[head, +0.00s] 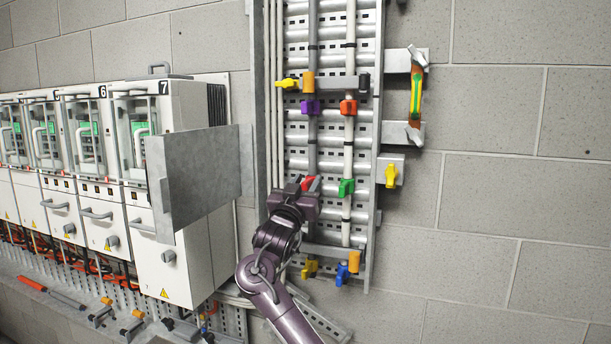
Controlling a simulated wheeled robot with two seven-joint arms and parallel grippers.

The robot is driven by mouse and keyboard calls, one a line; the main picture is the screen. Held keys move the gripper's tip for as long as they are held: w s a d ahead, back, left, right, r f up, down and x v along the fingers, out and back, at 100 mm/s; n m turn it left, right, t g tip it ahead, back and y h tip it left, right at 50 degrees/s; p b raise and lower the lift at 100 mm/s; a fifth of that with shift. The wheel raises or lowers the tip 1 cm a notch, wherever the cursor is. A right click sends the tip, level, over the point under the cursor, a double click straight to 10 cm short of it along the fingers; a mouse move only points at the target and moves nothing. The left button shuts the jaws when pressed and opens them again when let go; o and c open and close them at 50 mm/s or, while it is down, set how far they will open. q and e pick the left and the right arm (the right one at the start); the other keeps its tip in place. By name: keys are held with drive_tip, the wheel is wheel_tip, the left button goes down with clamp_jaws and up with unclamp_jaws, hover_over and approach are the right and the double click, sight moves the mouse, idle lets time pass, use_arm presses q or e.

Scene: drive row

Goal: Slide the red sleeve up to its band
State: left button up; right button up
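A red sleeve (308,183) sits low on the left of two upright conduits on the perforated wall panel. Only its upper part shows. My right gripper (304,190) is at the sleeve, in front of it and hiding its lower part. I cannot tell whether the fingers are closed on it. A purple sleeve (310,107) sits higher on the same conduit. I cannot make out clearly which mark is the red sleeve's band. My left gripper is not in view.
A green sleeve (346,187) is close to the right of my gripper, and an orange-red sleeve (348,107) is above it. Crossbars with colored clamps cross above and below. A grey door plate (196,180) juts out at left beside the drive cabinets (165,240).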

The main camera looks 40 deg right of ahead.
drive_tip(key=shift+r, duration=0.1)
drive_tip(key=shift+c, duration=0.7)
clamp_jaws()
wheel_tip(320, 180, up, 9)
drive_tip(key=shift+f, duration=0.2)
unclamp_jaws()
drive_tip(key=shift+o, duration=0.7)
drive_tip(key=shift+f, duration=0.1)
